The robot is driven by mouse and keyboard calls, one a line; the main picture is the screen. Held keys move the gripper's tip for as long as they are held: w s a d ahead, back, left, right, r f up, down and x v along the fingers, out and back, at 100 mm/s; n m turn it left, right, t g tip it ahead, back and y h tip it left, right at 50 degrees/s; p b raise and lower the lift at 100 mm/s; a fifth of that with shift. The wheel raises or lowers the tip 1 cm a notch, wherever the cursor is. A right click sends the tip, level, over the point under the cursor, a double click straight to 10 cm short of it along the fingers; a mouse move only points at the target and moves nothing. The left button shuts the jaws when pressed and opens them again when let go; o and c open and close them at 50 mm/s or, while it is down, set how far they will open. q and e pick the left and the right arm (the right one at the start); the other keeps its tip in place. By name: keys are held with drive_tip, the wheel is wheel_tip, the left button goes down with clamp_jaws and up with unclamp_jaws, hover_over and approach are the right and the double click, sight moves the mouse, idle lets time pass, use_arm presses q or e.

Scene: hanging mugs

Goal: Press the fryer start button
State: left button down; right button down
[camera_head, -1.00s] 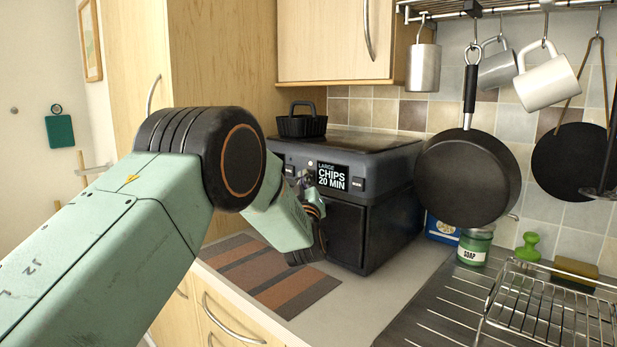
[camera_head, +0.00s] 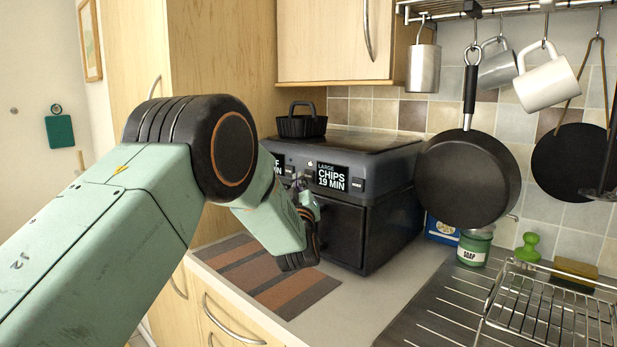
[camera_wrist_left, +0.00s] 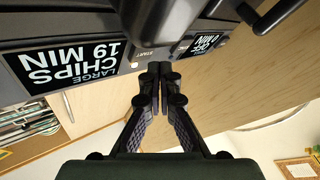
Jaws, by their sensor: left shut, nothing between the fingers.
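The fryer (camera_head: 392,220) is a dark boxy appliance on the counter. Its right display (camera_head: 332,177) reads LARGE CHIPS 19 MIN; the same display is upside down in the left wrist view (camera_wrist_left: 72,66). A small pale start button (camera_wrist_left: 135,65) shows near the START label. The left display (camera_wrist_left: 206,42) reads OFF 0 MIN. My left gripper (camera_head: 301,184) is shut and empty in front of the panel between the displays. In the left wrist view its closed fingertips (camera_wrist_left: 160,69) are beside the button; I cannot tell whether they touch the panel. My right gripper is out of view.
A frying pan (camera_head: 468,178) and mugs hang at right. A striped mat (camera_head: 265,278) lies in front of the fryer. A wire dish rack (camera_head: 550,305) stands at the right.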

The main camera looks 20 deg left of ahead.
use_arm(q)
drive_tip(key=shift+s+a+p, duration=0.15)
drive_tip(key=shift+s+a, duration=0.1)
drive_tip(key=shift+s, duration=0.5)
drive_tip(key=shift+s+a+p, duration=0.15)
drive_tip(key=shift+s+a, duration=0.15)
drive_tip(key=shift+s, duration=0.5)
drive_tip(key=shift+s+a+p, duration=0.15)
drive_tip(key=shift+s+a, duration=0.1)
drive_tip(key=shift+s, duration=0.5)
